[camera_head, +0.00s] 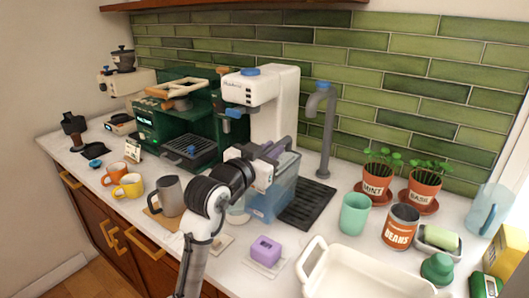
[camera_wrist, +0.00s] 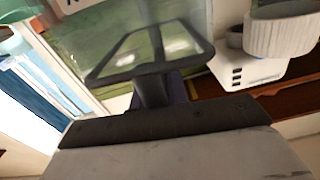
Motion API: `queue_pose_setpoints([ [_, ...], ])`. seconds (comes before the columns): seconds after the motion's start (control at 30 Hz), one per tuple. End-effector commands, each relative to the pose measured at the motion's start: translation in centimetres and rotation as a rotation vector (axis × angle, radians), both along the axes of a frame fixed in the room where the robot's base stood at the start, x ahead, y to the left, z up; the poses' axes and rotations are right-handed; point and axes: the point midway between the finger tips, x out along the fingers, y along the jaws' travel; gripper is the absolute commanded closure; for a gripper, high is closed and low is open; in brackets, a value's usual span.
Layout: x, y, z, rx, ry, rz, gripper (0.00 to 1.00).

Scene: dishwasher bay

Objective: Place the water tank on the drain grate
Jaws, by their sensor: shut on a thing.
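The water tank (camera_head: 284,183) is a clear bluish container in the middle of the counter in the head view, in front of the white machine (camera_head: 272,88). My gripper (camera_head: 268,165) is shut on it at its upper left side, and my wrist hides part of it. The tank looks roughly upright. The drain grate (camera_head: 309,206) is a dark slatted panel just right of the tank, below the grey tap. The tank covers the grate's left edge in the picture; I cannot tell whether they touch. In the wrist view, a dark rounded frame fills the upper middle.
The grey tap (camera_head: 326,130) stands behind the grate. A green cup (camera_head: 354,214), a beans can (camera_head: 400,227) and plant pots stand to its right. A purple block (camera_head: 265,250) and a white basin (camera_head: 355,275) are in front. A grey mug (camera_head: 170,195) stands left.

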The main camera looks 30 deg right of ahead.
Motion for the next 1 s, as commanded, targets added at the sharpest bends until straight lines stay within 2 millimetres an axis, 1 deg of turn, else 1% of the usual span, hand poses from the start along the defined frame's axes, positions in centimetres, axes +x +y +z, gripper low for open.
queue_pose_setpoints([
  [0.23, 0.9, -2.2, -0.5, -0.002, -0.004, 0.0, 1.0],
  [0.7, 2.6, -6.4, -0.4, -0.002, -0.004, 0.0, 1.0],
  [0.97, 3.4, -8.1, -0.4, -0.003, -0.004, 0.001, 1.0],
  [1.0, 3.4, -8.2, -0.9, -0.003, -0.003, 0.001, 1.0],
])
